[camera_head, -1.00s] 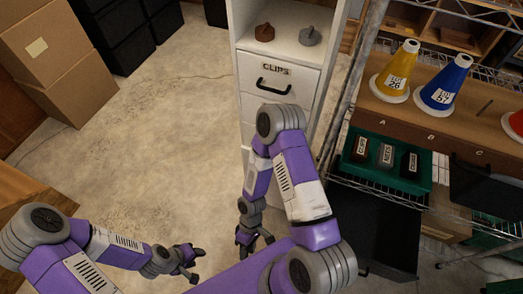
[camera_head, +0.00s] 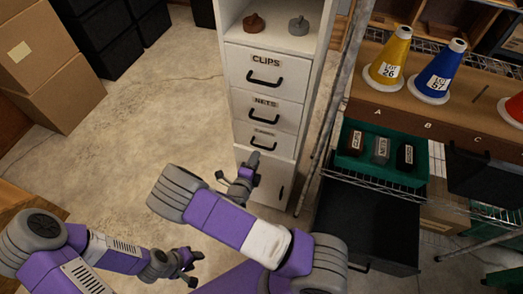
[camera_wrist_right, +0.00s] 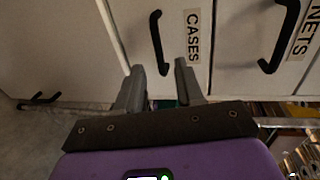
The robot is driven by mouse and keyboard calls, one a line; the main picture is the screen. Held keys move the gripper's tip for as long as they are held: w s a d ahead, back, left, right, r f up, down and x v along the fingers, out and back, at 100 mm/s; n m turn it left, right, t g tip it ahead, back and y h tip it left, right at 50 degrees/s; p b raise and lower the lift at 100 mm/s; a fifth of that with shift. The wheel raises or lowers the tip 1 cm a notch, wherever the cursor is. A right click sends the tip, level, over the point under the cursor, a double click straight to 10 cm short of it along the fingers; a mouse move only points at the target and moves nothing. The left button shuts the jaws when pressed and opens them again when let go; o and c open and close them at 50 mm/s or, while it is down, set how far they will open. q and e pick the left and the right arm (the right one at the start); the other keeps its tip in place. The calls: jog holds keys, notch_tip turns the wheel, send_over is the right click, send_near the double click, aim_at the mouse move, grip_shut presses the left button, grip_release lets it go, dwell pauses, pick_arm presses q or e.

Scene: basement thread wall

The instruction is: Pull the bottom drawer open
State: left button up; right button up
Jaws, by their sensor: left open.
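The white cabinet (camera_head: 309,100) has a stack of drawers labelled CLIPS (camera_head: 284,70), NETS (camera_head: 284,109) and, lowest, CASES. The CASES drawer (camera_head: 284,150) looks shut, with a dark bar handle (camera_head: 262,144). In the right wrist view this handle (camera_wrist_right: 158,45) stands just beyond the fingertips, roughly in line with the gap between them, beside the CASES label (camera_wrist_right: 192,38). My right gripper (camera_wrist_right: 159,70) is open and empty; in the head view it (camera_head: 238,170) is in front of the cabinet, just below that drawer. My left gripper (camera_head: 192,267) is open and empty, low over the floor.
Below the drawers is a white lower panel with its own dark handle (camera_head: 281,187). Cardboard boxes (camera_head: 50,60) stand left. Floor between is clear.

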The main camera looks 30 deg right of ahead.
aim_at(276, 142)
jog(key=b+x, duration=0.1)
jog(key=x, duration=0.5)
jog(key=shift+d+b, duration=0.35)
jog(key=shift+b, duration=0.05)
jog(key=shift+w+f, duration=0.15)
grip_shut()
